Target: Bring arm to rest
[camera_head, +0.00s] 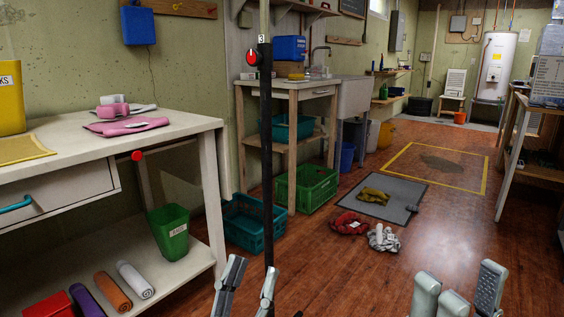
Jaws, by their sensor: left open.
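My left gripper (250,285) is at the bottom of the head view, left of centre. My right gripper (457,292) is at the bottom edge, right of centre. Its grey parts point upward, and its lower part is cut off by the frame. I see nothing held in it, but its jaw state is unclear.
A white workbench (185,125) stands close at left, with a green bin (169,232) on its lower shelf. Teal (253,222) and green (306,188) crates sit on the floor. Red (349,223) and grey (383,238) cloth items lie near a grey mat (393,208). Floor right of them is mostly clear.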

